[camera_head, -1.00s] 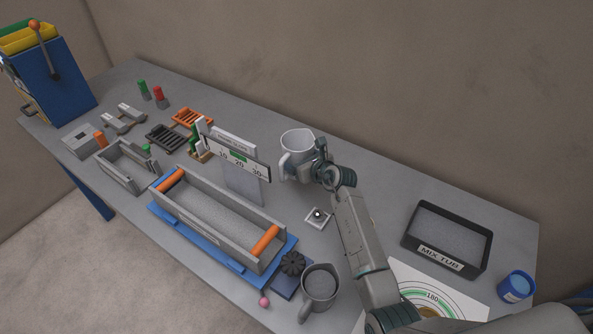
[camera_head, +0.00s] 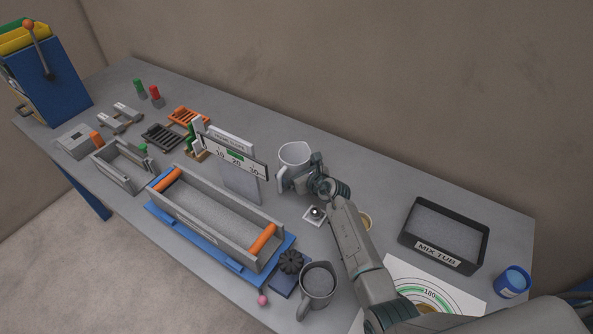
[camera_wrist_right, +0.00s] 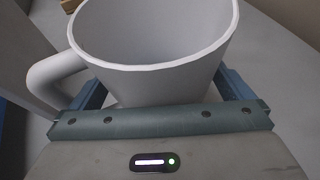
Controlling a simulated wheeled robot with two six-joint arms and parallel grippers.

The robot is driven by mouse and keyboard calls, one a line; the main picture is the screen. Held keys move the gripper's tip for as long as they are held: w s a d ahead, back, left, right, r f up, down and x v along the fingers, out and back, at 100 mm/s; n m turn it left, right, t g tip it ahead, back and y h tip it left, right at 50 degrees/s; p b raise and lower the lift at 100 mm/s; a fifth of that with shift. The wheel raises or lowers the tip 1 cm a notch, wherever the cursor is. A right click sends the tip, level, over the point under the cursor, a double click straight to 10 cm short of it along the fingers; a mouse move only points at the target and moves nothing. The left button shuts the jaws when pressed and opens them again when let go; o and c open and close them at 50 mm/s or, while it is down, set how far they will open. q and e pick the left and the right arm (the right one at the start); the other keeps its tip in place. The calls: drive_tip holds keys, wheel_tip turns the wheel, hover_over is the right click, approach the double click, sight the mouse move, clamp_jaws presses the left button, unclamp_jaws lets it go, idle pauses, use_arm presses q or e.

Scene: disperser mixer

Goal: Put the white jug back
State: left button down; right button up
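The white jug (camera_head: 293,155) is upright at the middle of the table's back part, right of the upright scale board. My right gripper (camera_head: 308,176) is around its lower body from the near right side. The wrist view shows the jug (camera_wrist_right: 155,50) between the two fingers (camera_wrist_right: 165,100), with its handle to the left. The gripper is shut on it. The jug's base is hidden, so I cannot tell if it touches the table. My left gripper is not in view.
The scale board (camera_head: 236,165) and grey trough (camera_head: 215,215) stand left of the jug. A small white plate with a dark knob (camera_head: 315,214) lies nearer. A grey jug (camera_head: 317,282) is in front.

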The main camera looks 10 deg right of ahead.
drive_tip(key=shift+r, duration=0.25)
drive_tip(key=shift+s+d, duration=0.1)
drive_tip(key=shift+s, duration=0.15)
drive_tip(key=b+v, duration=0.1)
drive_tip(key=v, duration=1)
drive_tip(key=shift+s, duration=0.2)
drive_tip(key=shift+d+r, duration=0.1)
drive_tip(key=shift+c, duration=0.2)
